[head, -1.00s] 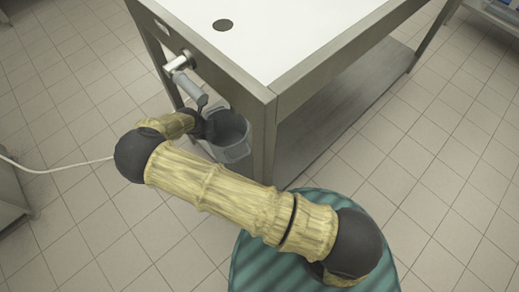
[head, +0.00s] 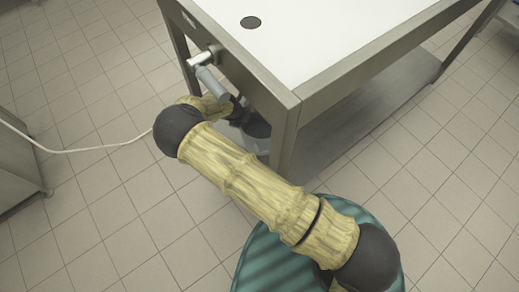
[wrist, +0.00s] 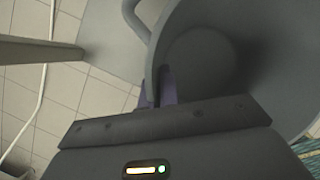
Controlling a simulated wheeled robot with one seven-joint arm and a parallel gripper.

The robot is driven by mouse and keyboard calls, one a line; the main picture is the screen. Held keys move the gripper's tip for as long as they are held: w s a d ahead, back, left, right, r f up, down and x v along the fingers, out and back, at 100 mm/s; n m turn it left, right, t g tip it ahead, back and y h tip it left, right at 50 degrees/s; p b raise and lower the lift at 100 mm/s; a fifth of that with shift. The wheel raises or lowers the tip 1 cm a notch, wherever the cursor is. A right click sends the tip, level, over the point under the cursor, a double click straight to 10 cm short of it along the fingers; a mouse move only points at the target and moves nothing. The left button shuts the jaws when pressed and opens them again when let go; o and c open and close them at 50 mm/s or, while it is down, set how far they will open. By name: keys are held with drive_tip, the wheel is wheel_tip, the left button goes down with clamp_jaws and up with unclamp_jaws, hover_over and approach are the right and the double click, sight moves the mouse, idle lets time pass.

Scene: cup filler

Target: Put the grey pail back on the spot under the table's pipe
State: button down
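The grey pail (head: 257,146) is at the table's near left corner, beside the table leg, mostly hidden behind my arm in the head view. In the wrist view the pail (wrist: 215,60) fills the upper right, with its open inside towards the camera. My gripper (wrist: 158,92) has its purple fingers on either side of the pail's rim, shut on it. In the head view my gripper (head: 238,112) is dark and partly hidden. The pipe (head: 211,84) sticks out from the table's side, close above my gripper. The spot under it is hidden in the head view.
The white-topped table (head: 310,35) has a metal frame, a lower shelf (head: 375,110) and a corner leg (head: 284,150) close to the pail. A white cable (head: 85,150) runs across the tiled floor. A cabinet (head: 18,165) stands at the left. Floor in front is clear.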

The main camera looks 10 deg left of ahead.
wheel_tip(320, 180, down, 5)
drive_tip(key=shift+b, duration=1.05)
drive_tip(key=shift+f+b, duration=1.1)
drive_tip(key=shift+f, duration=1.5)
drive_tip(key=c, duration=1.6)
unclamp_jaws()
drive_tip(key=shift+c, duration=0.2)
drive_tip(key=p, duration=0.5)
approach(243, 126)
drive_tip(key=f, duration=0.4)
drive_tip(key=shift+a+f, duration=0.25)
drive_tip(key=shift+f, duration=0.05)
